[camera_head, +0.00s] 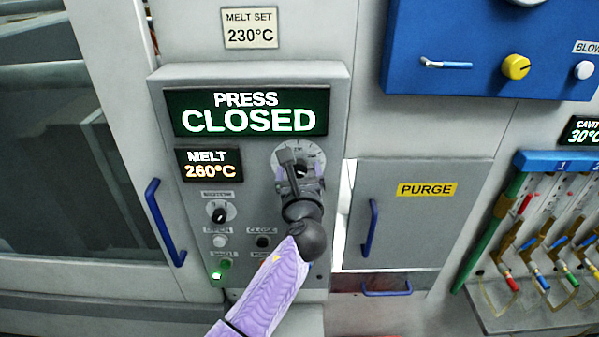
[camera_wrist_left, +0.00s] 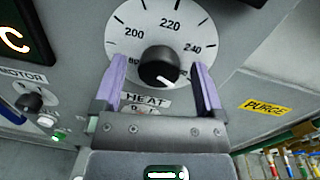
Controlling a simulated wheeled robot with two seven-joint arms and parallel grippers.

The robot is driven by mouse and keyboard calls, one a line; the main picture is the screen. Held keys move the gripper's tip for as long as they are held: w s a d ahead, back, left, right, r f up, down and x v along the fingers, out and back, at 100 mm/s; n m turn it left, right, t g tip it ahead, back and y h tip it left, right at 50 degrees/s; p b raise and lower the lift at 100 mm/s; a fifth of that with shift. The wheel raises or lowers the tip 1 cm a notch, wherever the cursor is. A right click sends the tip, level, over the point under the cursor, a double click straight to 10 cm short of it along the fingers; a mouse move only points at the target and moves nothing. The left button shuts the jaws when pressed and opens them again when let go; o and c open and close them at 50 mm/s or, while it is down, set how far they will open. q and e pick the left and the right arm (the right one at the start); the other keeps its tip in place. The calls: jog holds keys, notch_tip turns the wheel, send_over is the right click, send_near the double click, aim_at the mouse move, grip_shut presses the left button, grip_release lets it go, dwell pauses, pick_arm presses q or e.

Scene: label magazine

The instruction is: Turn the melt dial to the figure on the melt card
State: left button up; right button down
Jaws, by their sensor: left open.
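The melt card (camera_head: 250,28) reads MELT SET 230°C above the press panel. The melt display (camera_head: 208,165) reads 260°C. The melt dial (camera_head: 315,155) is a pale round scale, partly hidden behind my left gripper (camera_head: 300,174). In the left wrist view the dial's black knob (camera_wrist_left: 159,67) shows in front of the scale, with 200, 220 and 240 legible. Its white pointer line points to the lower right, past 240. My left gripper is open, with one purple finger on each side of the knob. I see gaps between knob and fingers. My right gripper is out of view.
A display (camera_head: 247,112) reads PRESS CLOSED. A motor knob (camera_head: 216,212) and several buttons sit lower on the panel. To the right are the purge door (camera_head: 413,225) with a blue handle, a blue panel (camera_head: 480,50) and a rack of coloured hoses.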

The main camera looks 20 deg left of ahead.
pick_arm(q)
grip_shut()
dwell(0.4)
jog(key=n, duration=0.4)
jog(key=shift+n, duration=0.3)
jog(key=n, duration=0.3)
jog(key=shift+n+b, duration=0.3)
jog(key=shift+b, duration=0.05)
jog(key=n, duration=0.4)
jog(key=shift+a+b, duration=0.1)
jog(key=shift+b, duration=0.25)
jog(key=n+h, duration=0.1)
jog(key=n, duration=0.3)
jog(key=shift+b, duration=0.35)
